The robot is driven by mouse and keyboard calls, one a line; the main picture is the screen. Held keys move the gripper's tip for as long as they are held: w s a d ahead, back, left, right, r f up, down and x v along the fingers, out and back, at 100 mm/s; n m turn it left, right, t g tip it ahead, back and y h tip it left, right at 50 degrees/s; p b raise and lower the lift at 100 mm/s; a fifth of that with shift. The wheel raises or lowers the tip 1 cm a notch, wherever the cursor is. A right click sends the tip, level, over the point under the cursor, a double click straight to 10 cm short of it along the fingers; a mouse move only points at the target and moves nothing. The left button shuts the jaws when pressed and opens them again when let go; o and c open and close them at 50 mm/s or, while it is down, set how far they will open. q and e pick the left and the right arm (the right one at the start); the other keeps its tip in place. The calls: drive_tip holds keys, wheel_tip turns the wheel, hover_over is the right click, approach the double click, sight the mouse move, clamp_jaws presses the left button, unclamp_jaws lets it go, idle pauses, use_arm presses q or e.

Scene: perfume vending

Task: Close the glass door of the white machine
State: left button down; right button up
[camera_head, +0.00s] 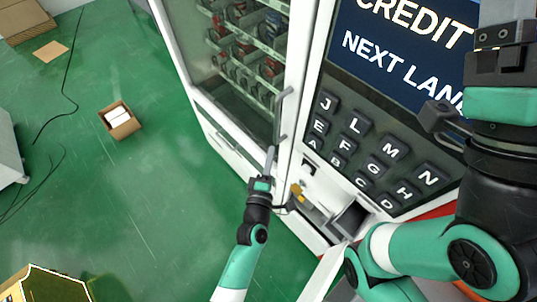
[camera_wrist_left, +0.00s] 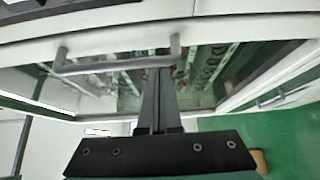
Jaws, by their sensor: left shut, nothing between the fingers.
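The white machine (camera_head: 208,98) has a glass door (camera_head: 238,97) with a white frame, and goods on shelves show behind the glass. A grey bar handle (camera_head: 281,115) stands on the door's right side. The handle also crosses the left wrist view (camera_wrist_left: 115,65). My left gripper (camera_head: 270,156) is shut and empty, with its tips near the lower end of the handle; I cannot tell whether they touch the door. The shut fingers also show in the left wrist view (camera_wrist_left: 159,75). My right gripper (camera_head: 507,12) is cut off by the top edge, so its fingertips are hidden.
Right of the door are a keypad (camera_head: 368,150), a dark blue screen (camera_head: 405,45) and an open slot (camera_head: 350,216). A small open cardboard box (camera_head: 119,120) and cables lie on the green floor at left. The floor between box and machine is clear.

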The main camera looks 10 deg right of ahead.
use_arm(q)
drive_tip(key=shift+s+d+r, duration=0.1)
drive_tip(key=shift+s+d, duration=0.05)
drive_tip(key=shift+d, duration=0.05)
drive_tip(key=s+d+p, duration=0.3)
drive_tip(key=s+d, duration=0.2)
drive_tip(key=d, duration=0.2)
drive_tip(key=shift+s+d+p, duration=0.3)
drive_tip(key=shift+d+p, duration=0.05)
drive_tip(key=shift+p, duration=0.05)
use_arm(e)
drive_tip(key=r, duration=0.2)
drive_tip(key=d+r, duration=0.1)
drive_tip(key=shift+w+d+r+h, duration=0.2)
drive_tip(key=shift+r+h, duration=0.1)
drive_tip(key=shift+r, duration=0.05)
